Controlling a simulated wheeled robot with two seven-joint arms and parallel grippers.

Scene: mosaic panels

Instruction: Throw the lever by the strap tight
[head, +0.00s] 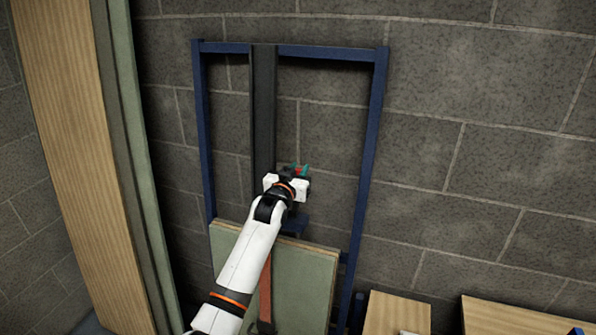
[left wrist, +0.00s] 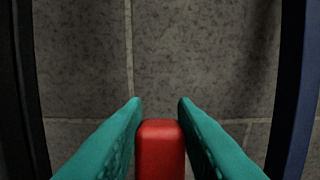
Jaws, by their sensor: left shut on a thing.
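The red lever grip (left wrist: 160,150) sits between the teal fingers of my left gripper (left wrist: 160,103) in the left wrist view. In the head view my left gripper (head: 301,170) is in front of the blue frame, just right of its dark vertical band, and shut on the red grip. The rest of the lever is hidden behind my wrist. A reddish strap (head: 265,292) runs down the front of the green panels (head: 303,282) and is partly covered by my left arm. My right gripper is not in view.
The blue frame (head: 376,130) stands against a grey block wall (head: 480,110). A dark vertical band (head: 263,100) runs down inside it. Tall wood and green boards (head: 75,150) stand at left. Wooden boxes (head: 398,312) are at lower right.

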